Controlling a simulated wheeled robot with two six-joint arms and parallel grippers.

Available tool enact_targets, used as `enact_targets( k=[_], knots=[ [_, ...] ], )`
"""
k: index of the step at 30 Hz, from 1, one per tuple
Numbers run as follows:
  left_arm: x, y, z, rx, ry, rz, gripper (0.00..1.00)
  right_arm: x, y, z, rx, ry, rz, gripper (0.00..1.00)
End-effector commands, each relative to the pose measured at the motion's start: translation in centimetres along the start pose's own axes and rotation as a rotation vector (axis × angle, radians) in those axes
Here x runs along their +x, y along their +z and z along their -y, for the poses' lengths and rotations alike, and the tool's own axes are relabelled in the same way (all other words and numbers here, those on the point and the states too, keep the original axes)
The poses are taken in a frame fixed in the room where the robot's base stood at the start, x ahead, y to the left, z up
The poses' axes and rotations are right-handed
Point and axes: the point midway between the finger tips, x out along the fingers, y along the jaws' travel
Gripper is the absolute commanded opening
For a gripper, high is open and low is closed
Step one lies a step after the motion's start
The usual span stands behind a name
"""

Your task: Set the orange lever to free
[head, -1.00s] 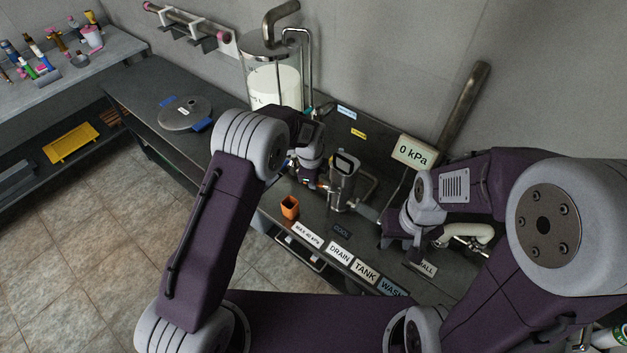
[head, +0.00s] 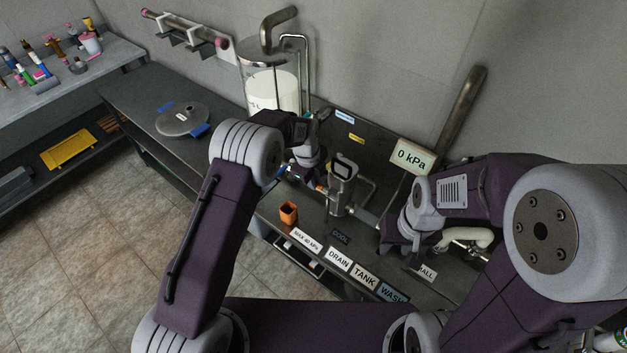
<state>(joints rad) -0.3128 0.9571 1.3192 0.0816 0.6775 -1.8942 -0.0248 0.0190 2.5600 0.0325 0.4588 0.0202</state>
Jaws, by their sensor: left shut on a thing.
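My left gripper (head: 316,181) is at the pipework in the middle of the bench, left of the metal sight-piece. It is shut, with a small bit of orange, apparently the orange lever (head: 322,187), at its fingertips. Most of that lever is hidden by the gripper and wrist, so its setting cannot be read. My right gripper (head: 408,243) is low over the right part of the bench, beside a pale curved pipe. Its fingers are hidden, so I cannot tell whether it is open.
A clear tank (head: 272,88) stands behind my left wrist. A metal fitting (head: 342,190) and an orange cup (head: 288,212) are close to the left gripper. The gauge sign (head: 413,157) reads 0 kPa. Labels, including DRAIN (head: 339,258), line the front edge. A round lid (head: 183,118) lies left.

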Motion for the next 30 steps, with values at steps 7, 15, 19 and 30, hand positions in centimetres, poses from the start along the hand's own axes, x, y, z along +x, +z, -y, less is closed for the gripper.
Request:
enact_targets(
  k=[7, 15, 19, 30],
  knots=[
    [-0.2, 0.0, 0.2, -0.001, -0.007, 0.002, 0.31, 0.0, 0.0, 0.0, 0.000, 0.000, 0.000, 0.36],
    [-0.1, 0.0, 0.1, -0.001, -0.002, 0.001, 0.36, 0.0, 0.0, 0.0, 0.000, 0.000, 0.000, 0.36],
    [-0.7, 0.0, 0.1, -0.001, -0.005, 0.002, 0.36, 0.3, 0.0, 0.0, 0.000, 0.000, 0.000, 0.36],
    [-8.1, 0.0, 0.1, -0.002, -0.006, 0.003, 0.36, 2.1, 0.2, 0.0, 0.000, 0.000, 0.000, 0.36]
  ],
)
